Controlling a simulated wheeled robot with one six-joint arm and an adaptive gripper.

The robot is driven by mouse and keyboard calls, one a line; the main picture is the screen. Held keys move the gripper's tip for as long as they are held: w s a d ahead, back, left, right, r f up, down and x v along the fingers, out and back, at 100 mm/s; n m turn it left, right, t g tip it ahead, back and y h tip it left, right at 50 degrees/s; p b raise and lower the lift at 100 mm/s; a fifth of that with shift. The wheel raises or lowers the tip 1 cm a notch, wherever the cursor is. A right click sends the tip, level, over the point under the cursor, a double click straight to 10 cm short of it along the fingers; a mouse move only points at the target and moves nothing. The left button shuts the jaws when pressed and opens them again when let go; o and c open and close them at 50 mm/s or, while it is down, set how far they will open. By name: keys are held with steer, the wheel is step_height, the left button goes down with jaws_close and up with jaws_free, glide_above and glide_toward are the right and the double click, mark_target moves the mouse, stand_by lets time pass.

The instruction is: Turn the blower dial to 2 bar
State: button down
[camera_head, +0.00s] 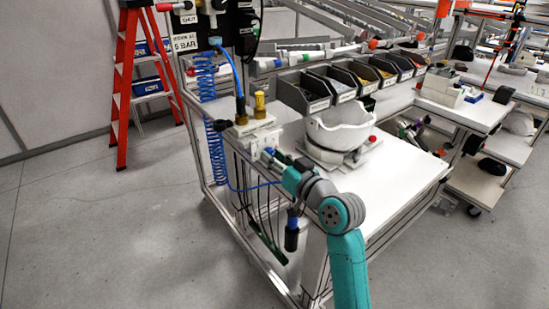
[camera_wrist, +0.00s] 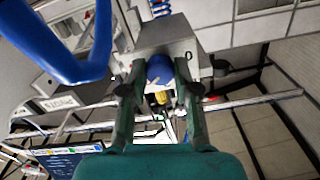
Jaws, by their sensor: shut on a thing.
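The blower unit is a light grey box (camera_head: 252,133) on the near left corner of the bench, with a yellow knob (camera_head: 259,104) on top. In the wrist view its grey housing (camera_wrist: 165,36) fills the upper middle. A blue dial (camera_wrist: 160,68) sticks out of it. My gripper (camera_wrist: 159,82) is shut on the dial, one dark finger on each side. In the head view my gripper (camera_head: 283,164) reaches the front of the box, and the dial is mostly hidden there. No scale or pointer is readable.
A white helmet shell (camera_head: 340,132) sits on a stand to the right, close to my wrist. Dark bins (camera_head: 303,91) line the bench behind it. A coiled blue hose (camera_head: 217,150) hangs left of the box. A blue tube (camera_wrist: 75,60) crosses the wrist view's upper left.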

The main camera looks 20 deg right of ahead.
steer(key=shift+n, duration=4.9)
steer(key=c, duration=0.9)
jaws_free()
steer(key=shift+o, duration=0.2)
steer(key=shift+d, duration=0.1)
steer(key=v, duration=1.2)
steer(key=shift+f, duration=0.1)
